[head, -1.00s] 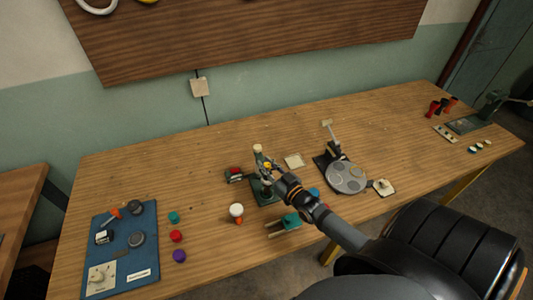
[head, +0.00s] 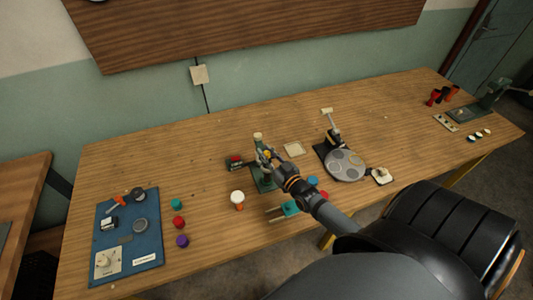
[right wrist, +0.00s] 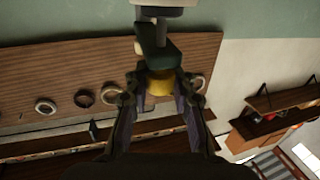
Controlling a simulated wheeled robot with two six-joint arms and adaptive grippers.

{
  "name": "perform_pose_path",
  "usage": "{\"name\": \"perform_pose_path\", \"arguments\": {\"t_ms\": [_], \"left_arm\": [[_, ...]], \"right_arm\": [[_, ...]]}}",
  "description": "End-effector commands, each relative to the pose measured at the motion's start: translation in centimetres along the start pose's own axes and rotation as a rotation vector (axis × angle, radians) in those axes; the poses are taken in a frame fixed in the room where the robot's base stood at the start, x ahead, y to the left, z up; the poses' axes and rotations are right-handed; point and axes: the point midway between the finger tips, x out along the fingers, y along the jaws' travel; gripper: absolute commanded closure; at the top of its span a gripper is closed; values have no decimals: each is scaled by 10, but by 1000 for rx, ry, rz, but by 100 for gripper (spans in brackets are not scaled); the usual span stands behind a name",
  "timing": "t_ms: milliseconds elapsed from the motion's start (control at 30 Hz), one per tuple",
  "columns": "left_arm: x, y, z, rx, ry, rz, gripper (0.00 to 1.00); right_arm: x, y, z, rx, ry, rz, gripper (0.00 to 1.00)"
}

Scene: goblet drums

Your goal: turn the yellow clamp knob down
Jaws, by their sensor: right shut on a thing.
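The yellow clamp knob (right wrist: 160,83) sits between the fingertips of my right gripper (right wrist: 160,92) in the right wrist view, below a dark green clamp arm (right wrist: 156,50). In the head view the knob (head: 267,155) is small and partly covered by the gripper (head: 267,158). The gripper is shut on the knob. The green clamp stand (head: 259,184) stands upright on the table, its lower part partly hidden by my right arm. My left gripper is not in view.
A white-topped orange cup (head: 238,198) and a small red-topped dark device (head: 235,162) stand left of the clamp. A turntable with a grey disc (head: 345,165) is to the right. A blue mat (head: 146,222) with parts lies at the left.

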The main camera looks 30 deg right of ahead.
Motion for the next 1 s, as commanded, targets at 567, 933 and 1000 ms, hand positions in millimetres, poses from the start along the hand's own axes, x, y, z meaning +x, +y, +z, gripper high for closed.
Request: {"name": "perform_pose_path", "arguments": {"t_ms": [567, 933, 1000], "left_arm": [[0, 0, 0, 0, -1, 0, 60], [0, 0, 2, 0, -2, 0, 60], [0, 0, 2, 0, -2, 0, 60]], "right_arm": [[0, 0, 1, 0, -2, 0, 53], [-6, 0, 1, 0, -2, -1, 52], [-17, 0, 1, 0, -3, -2, 52]]}}
